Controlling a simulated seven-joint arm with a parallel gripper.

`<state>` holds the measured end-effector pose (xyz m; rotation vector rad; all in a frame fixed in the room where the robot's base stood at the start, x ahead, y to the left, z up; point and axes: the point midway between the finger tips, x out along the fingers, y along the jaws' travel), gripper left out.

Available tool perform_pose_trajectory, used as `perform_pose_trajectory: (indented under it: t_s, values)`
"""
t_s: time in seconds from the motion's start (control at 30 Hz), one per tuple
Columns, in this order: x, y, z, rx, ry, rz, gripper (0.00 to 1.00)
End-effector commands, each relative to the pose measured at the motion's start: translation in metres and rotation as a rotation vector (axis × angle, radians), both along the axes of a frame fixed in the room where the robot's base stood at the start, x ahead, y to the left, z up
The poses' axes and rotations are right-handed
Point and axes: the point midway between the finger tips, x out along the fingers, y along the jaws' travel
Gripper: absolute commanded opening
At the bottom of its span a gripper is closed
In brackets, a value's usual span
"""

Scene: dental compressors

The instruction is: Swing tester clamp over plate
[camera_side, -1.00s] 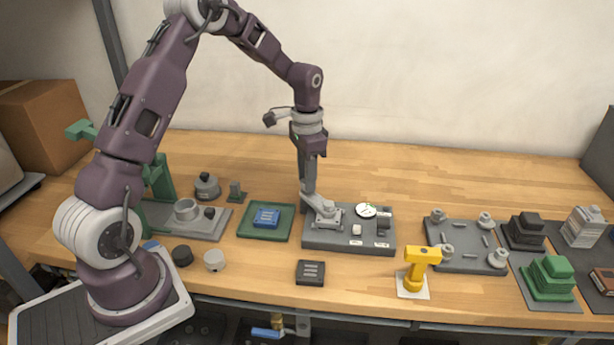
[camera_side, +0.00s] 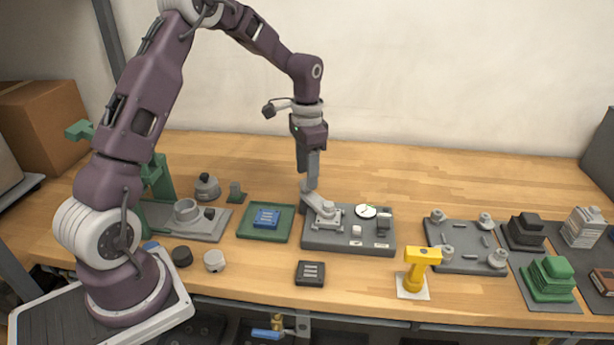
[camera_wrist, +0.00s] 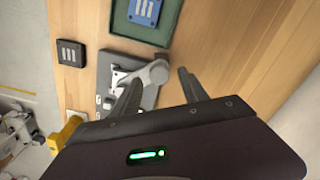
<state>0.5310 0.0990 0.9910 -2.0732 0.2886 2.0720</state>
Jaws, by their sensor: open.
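The tester (camera_side: 345,240) is a grey base with a white round dial (camera_side: 366,211) and small switches, near the middle of the bench. Its light grey clamp arm (camera_side: 314,198) is at the base's left end, beside a small plate with bolts (camera_side: 328,221). In the wrist view the clamp arm (camera_wrist: 150,75) has a rounded end that lies between my finger lines. My gripper (camera_side: 309,184) is open just above the clamp's upper end, and it also shows in the wrist view (camera_wrist: 160,83). I cannot tell whether a finger touches the clamp. The fingers hide part of the base.
A green tray (camera_side: 246,230) with a blue block (camera_side: 266,218) is left of the tester. A black block (camera_side: 310,273) lies in front. A yellow tool (camera_side: 419,270) stands front right, near a grey fixture plate (camera_side: 462,240). The bench behind is clear.

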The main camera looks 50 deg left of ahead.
Motion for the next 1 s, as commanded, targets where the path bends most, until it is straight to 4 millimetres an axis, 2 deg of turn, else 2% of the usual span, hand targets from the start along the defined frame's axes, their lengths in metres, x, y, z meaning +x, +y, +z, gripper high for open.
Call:
perform_pose_trajectory:
  t_s: [0.1,0.2,0.33,0.57,0.67,0.77,0.83,0.9,1.0]
  values:
    - [0.001,0.000,0.026,0.002,-0.006,-0.001,0.52]
    - [0.001,0.000,0.042,0.001,-0.003,-0.001,0.52]
    - [0.000,0.000,0.051,0.000,-0.002,-0.001,0.52]
    - [0.000,0.000,0.052,0.000,-0.002,-0.001,0.52]
    - [-0.007,-0.010,0.069,0.016,-0.022,0.003,0.52]
    - [-0.039,-0.042,0.116,0.052,-0.092,0.030,0.52]
    - [-0.077,-0.069,0.149,0.072,-0.159,0.066,0.52]
    - [-0.119,-0.092,0.172,0.074,-0.233,0.108,0.52]
    - [-0.180,-0.118,0.187,0.048,-0.335,0.169,0.52]
